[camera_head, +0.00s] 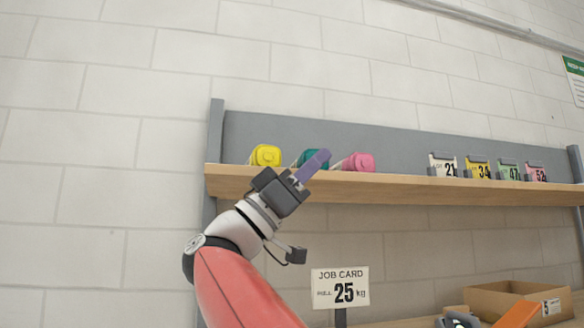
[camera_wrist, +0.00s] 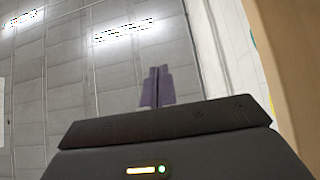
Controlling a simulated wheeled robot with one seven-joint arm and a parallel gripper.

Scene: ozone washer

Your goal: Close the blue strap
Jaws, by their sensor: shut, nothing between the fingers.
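My gripper (camera_head: 320,156) is raised in front of the wooden shelf, its purple fingers pointing up and to the right. In the wrist view the two purple fingers (camera_wrist: 157,86) lie together with nothing between them. I cannot make out a blue strap for certain. A teal rolled item (camera_head: 304,157) on the shelf is partly hidden behind my fingers. A grey and blue shape (camera_head: 457,320) is cut off at the bottom edge of the head view; I cannot tell what it is.
The wooden shelf (camera_head: 400,186) also holds a yellow item (camera_head: 265,154), a pink item (camera_head: 358,162) and several numbered cards. Below stand a job card reading 25 kg (camera_head: 340,287), a cardboard box (camera_head: 490,300) and an orange object (camera_head: 517,315). Space left of the shelf is free.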

